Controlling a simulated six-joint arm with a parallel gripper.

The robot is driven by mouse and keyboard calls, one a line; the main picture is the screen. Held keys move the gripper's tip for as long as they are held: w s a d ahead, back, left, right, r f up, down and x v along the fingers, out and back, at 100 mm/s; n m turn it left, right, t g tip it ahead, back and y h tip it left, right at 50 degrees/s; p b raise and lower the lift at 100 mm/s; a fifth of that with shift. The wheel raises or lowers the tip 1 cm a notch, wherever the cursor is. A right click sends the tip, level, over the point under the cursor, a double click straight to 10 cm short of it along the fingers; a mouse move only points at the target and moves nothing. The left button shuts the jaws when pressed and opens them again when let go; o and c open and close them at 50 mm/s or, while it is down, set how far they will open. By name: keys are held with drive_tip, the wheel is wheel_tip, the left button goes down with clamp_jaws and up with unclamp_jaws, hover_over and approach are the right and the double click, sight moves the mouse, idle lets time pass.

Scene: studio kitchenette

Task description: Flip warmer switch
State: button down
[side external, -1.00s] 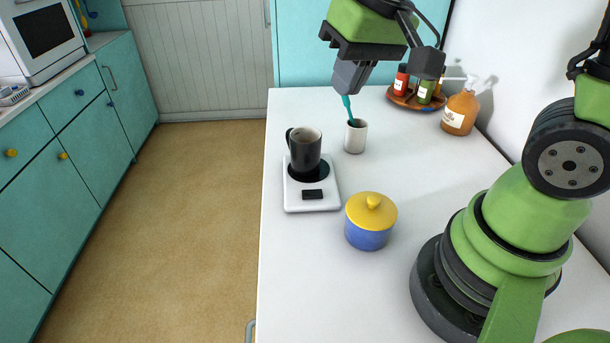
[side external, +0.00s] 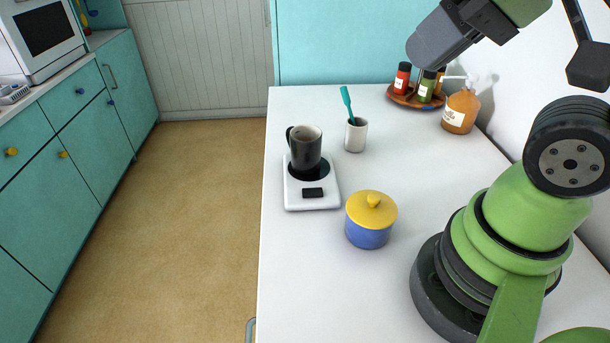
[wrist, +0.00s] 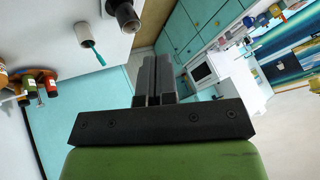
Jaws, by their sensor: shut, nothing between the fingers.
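The warmer (side external: 313,203) is a white slab with a round black plate, on the white counter left of the blue pot. A dark rectangular switch (side external: 312,193) sits on its near end; which way it is set is too small to tell. A black mug (side external: 305,150) stands upright on the plate and also shows at the top of the wrist view (wrist: 125,14). My gripper (side external: 428,52) is up at the top of the side view, well above the counter and right of the warmer. In the wrist view its fingers (wrist: 157,75) are together and empty.
A white cup (side external: 356,137) holding a teal stick stands behind the warmer. A blue pot with a yellow lid (side external: 368,230) stands right of the warmer's near end. A spice tray (side external: 399,99) and an orange bottle (side external: 459,112) stand at the back right.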

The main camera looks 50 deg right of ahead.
drive_tip(key=n, duration=0.1)
drive_tip(key=n+g+h, duration=0.2)
drive_tip(key=n+g, duration=0.5)
drive_tip(key=n, duration=2.3)
hover_over(305, 192)
wheel_tip(305, 192, down, 15)
drive_tip(key=shift+r, duration=0.25)
wheel_tip(305, 192, down, 14)
drive_tip(key=shift+f, duration=0.1)
